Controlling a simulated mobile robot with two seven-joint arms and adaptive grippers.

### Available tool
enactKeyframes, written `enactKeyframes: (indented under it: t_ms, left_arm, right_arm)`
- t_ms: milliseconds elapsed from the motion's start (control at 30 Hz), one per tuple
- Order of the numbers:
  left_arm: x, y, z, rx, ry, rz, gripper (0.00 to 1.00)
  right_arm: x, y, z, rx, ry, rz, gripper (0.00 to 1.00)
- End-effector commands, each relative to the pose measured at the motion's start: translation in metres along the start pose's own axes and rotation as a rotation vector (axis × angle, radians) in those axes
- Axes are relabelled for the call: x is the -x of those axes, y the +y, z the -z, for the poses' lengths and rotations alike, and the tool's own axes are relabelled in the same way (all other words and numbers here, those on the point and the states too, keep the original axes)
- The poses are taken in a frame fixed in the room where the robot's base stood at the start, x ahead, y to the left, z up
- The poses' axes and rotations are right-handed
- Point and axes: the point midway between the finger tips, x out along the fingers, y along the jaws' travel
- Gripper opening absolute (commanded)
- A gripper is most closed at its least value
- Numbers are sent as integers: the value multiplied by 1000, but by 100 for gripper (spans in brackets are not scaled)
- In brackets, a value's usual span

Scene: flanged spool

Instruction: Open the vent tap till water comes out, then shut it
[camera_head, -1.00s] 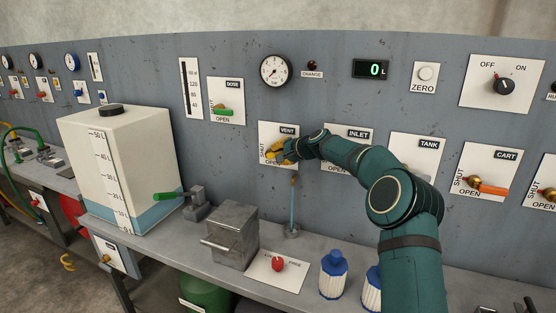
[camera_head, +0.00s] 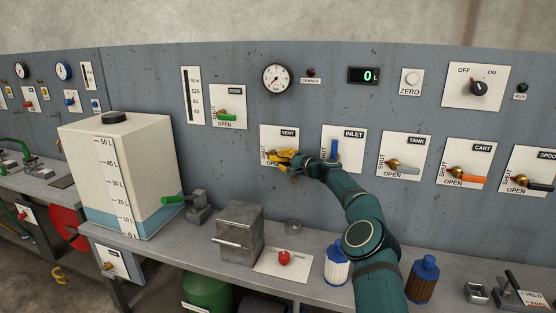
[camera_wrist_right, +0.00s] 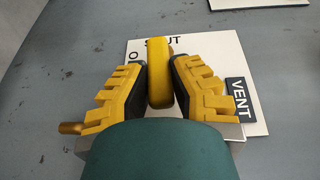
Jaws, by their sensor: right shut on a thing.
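The vent tap's plate (camera_head: 266,146), marked VENT, SHUT and OPEN, is on the grey panel at the middle of the head view. My right gripper (camera_head: 287,158) is at this tap. In the right wrist view, the yellow tap handle (camera_wrist_right: 159,75) lies between the dark pads of my right gripper (camera_wrist_right: 160,72), which is shut on it. The handle's end reaches toward the word SHUT; its pivot is hidden. A brass spout (camera_wrist_right: 70,128) shows at the left there. No water shows below the tap, above the small round drain (camera_head: 293,226). My left gripper is not in view.
The inlet tap (camera_head: 334,150) with its blue upright handle is close to my right wrist. Tank (camera_head: 400,168) and cart (camera_head: 468,176) taps are farther right. A grey metal box (camera_head: 240,233), a red knob (camera_head: 284,257) and blue-capped bottles (camera_head: 337,265) stand on the bench below.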

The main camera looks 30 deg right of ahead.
Motion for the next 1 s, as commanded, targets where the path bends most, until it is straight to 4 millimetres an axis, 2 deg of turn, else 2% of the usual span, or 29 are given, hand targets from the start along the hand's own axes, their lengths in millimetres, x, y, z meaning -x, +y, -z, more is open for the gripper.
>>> enactKeyframes:
  t_ms: [367, 900, 933, 1000]
  left_arm:
    - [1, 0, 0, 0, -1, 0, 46]
    - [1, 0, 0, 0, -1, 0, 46]
    - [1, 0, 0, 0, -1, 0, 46]
    - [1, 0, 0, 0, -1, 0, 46]
  right_arm:
    - [0, 5, 8, -29, -6, 64, 0]
    - [0, 5, 8, -33, -8, 73, 0]
    - [0, 5, 8, -33, -8, 73, 30]
    - [1, 4, 9, -32, -7, 73, 53]
